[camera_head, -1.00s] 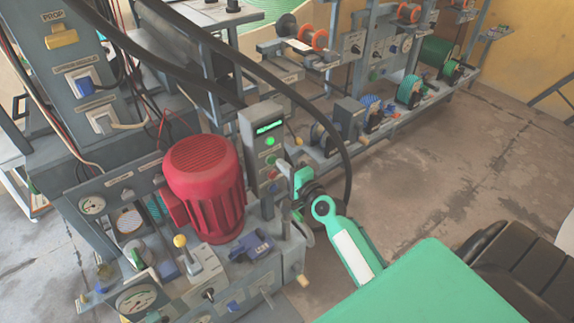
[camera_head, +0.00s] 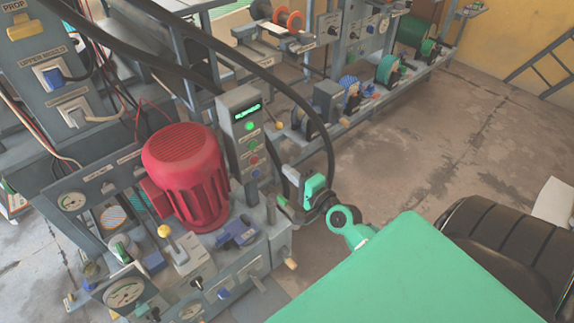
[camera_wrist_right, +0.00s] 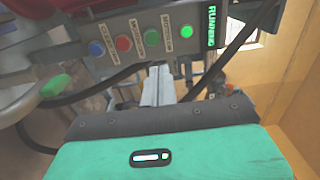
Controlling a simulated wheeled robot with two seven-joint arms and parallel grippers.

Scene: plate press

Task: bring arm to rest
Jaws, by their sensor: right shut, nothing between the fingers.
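My right gripper (camera_head: 286,191) is beside the press's front side, just right of and below the grey control box (camera_head: 241,136). Its green arm comes in from the lower right. In the right wrist view the two grey fingers (camera_wrist_right: 158,85) are together and empty, pointing toward the space under the button panel (camera_wrist_right: 150,36). I cannot tell from the picture how near they are to the panel. The panel has blue, red and green buttons and a lit green one, and its display (camera_wrist_right: 211,26) reads RUNNING. My left gripper is out of view.
A red motor (camera_head: 186,178) stands on the press bench left of the control box. A lever with a yellow knob (camera_head: 164,231) and gauges are in front. A black hose (camera_head: 318,118) arches close above my right gripper.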

